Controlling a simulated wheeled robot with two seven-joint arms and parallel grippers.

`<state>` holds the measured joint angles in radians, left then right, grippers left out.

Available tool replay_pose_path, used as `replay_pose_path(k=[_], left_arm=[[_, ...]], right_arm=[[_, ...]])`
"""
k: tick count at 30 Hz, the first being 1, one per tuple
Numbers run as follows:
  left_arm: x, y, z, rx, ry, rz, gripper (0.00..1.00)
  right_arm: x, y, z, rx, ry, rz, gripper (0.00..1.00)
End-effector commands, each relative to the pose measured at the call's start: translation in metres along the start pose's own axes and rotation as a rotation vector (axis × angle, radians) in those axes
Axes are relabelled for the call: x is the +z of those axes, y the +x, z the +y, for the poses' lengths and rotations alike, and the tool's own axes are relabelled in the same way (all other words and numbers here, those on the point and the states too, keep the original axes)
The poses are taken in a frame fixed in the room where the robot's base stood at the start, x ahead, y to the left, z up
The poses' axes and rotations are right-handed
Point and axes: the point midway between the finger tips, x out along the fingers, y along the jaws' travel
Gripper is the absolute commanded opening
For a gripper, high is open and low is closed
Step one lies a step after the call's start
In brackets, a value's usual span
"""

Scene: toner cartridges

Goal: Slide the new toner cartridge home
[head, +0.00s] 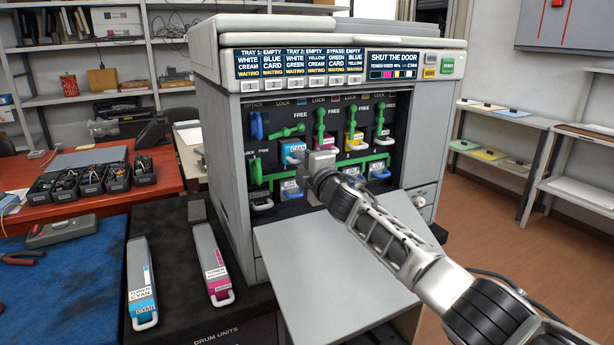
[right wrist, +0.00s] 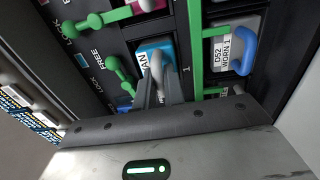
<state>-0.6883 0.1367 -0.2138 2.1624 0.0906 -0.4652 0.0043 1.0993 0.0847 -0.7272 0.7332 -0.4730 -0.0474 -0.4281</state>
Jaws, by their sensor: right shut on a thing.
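The cyan toner cartridge (head: 293,150) sits in the leftmost toner slot of the open printer (head: 229,130), with its blue label end showing. It also shows in the right wrist view (right wrist: 146,48), where its pale handle is between my fingertips. My right gripper (right wrist: 157,88) is shut on that handle; in the head view the gripper (head: 312,162) is in front of the slots and hides part of them. The green lever (head: 287,131) above the cyan slot lies tilted sideways. How deep the cartridge sits is hard to tell. My left gripper is not in view.
Magenta (head: 324,141) and yellow (head: 354,133) slots are to the right, with upright green levers. A worn drum unit (right wrist: 222,45) sits below. The front door (head: 330,255) hangs open. Another cyan cartridge (head: 141,270) and a magenta one (head: 212,255) lie on the black bench.

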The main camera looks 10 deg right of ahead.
Motion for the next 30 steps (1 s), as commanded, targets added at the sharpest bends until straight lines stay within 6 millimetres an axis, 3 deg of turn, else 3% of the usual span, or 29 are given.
replay_pose_path(k=[8, 9, 11, 17, 20, 30], left_arm=[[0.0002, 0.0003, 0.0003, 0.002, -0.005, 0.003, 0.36], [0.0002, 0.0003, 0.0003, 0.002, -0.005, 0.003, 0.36], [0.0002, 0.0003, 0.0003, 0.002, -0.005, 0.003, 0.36], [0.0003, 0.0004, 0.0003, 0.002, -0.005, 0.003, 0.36], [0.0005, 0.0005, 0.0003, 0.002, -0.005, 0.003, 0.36], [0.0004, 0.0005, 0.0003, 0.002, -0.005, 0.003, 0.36]], right_arm=[[-0.0006, 0.0028, 0.0023, 0.002, -0.001, 0.001, 0.00], [-0.0006, 0.0028, 0.0023, 0.002, -0.001, 0.001, 0.16], [-0.0005, 0.0027, 0.0022, 0.002, -0.001, 0.001, 0.33], [-0.0001, 0.0025, 0.0013, 0.001, 0.000, 0.000, 0.36], [0.0011, 0.0019, -0.0034, -0.007, 0.000, -0.004, 0.55], [0.0004, 0.0022, -0.0007, -0.002, 0.000, -0.002, 0.55]])
